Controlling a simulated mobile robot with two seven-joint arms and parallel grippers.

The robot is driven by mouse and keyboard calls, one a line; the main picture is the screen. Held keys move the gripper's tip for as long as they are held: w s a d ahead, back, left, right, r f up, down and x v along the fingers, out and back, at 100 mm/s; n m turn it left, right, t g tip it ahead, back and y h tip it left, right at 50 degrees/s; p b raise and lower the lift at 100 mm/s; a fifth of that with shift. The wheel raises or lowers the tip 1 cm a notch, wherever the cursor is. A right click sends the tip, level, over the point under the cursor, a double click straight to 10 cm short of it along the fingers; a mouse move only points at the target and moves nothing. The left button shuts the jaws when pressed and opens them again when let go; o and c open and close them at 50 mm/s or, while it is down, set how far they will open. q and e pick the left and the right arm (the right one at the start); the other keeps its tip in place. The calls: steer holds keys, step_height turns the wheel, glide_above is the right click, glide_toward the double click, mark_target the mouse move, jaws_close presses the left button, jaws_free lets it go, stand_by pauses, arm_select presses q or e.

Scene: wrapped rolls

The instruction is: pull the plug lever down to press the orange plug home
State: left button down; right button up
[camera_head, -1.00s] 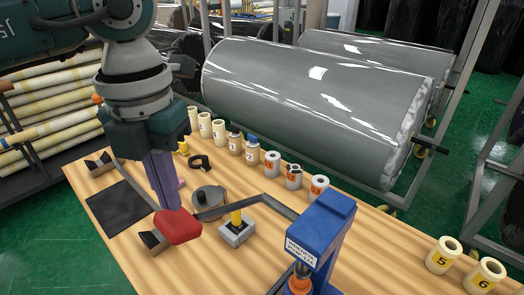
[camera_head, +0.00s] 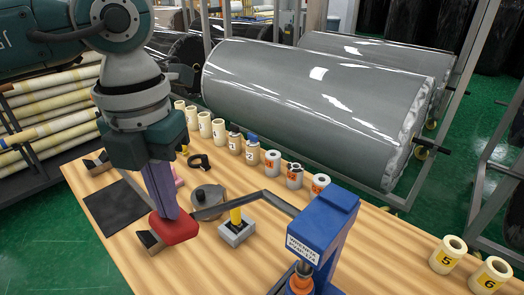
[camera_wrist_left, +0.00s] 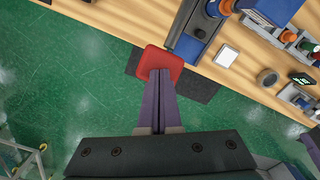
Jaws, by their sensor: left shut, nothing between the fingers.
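The blue press (camera_head: 322,228) stands at the table's front, with a grey lever arm (camera_head: 232,206) reaching left to a red grip (camera_head: 176,232). The orange plug (camera_head: 301,281) is low under the press head, partly cut off by the frame's bottom edge. My left gripper (camera_head: 171,212) is shut and empty, its purple fingers pointing down with the tips over the red grip. The red grip also shows beyond the fingertips in the left wrist view (camera_wrist_left: 160,58). Whether the tips touch it I cannot tell.
A grey block with a yellow post (camera_head: 237,229) and a round grey disc (camera_head: 208,197) stand near the lever. A dark mat (camera_head: 117,208) lies left. Several numbered rolls line the back edge; rolls 5 (camera_head: 448,254) and 6 (camera_head: 489,275) stand right. Bare table lies between them and the press.

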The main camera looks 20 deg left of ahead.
mark_target(170, 230)
arm_select(q)
steer(key=shift+f, duration=0.15)
steer(key=shift+s+a+f+b, duration=0.1)
steer(key=shift+s+f+b, duration=0.1)
steer(key=shift+f+b, duration=0.95)
steer(key=shift+s+a+f+b, duration=0.1)
steer(key=shift+s+f+b, duration=0.1)
steer(key=shift+f+b, duration=0.95)
steer(key=shift+f, duration=0.25)
steer(key=shift+w+f+b, duration=0.15)
steer(key=shift+f+b, duration=0.95)
steer(key=shift+f, duration=0.1)
steer(key=shift+w+f+b, duration=0.15)
steer(key=shift+f+b, duration=1.15)
